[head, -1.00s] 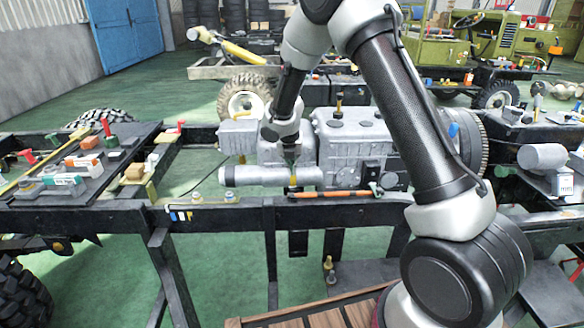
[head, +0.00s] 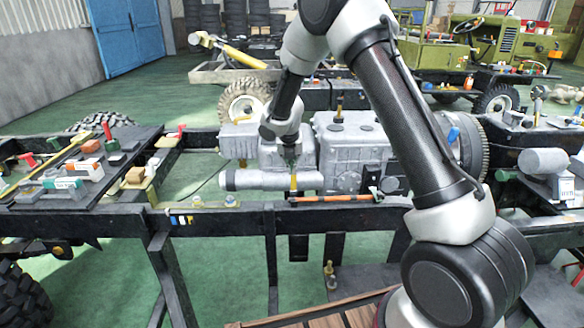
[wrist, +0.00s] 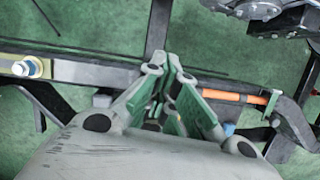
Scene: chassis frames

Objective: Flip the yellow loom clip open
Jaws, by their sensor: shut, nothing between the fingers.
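The yellow loom clip (head: 294,184) shows in the head view as a small upright yellow piece at the left end of an orange tube (head: 335,198) on the near black frame rail. My gripper (head: 292,168) is just above it, pointing down; I cannot tell whether they touch. In the wrist view my gripper (wrist: 170,62) has its fingertips together with nothing between them. The orange tube (wrist: 228,96) runs right from behind the fingers to a green clip (wrist: 272,103). The yellow clip is hidden behind the fingers there.
The grey engine (head: 355,150) and a silver cylinder (head: 270,180) stand close behind the rail (head: 230,217). Bolts on a pale plate (head: 200,203) lie to the left. A black tray (head: 115,165) with loose parts is farther left. Open floor shows below the rail.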

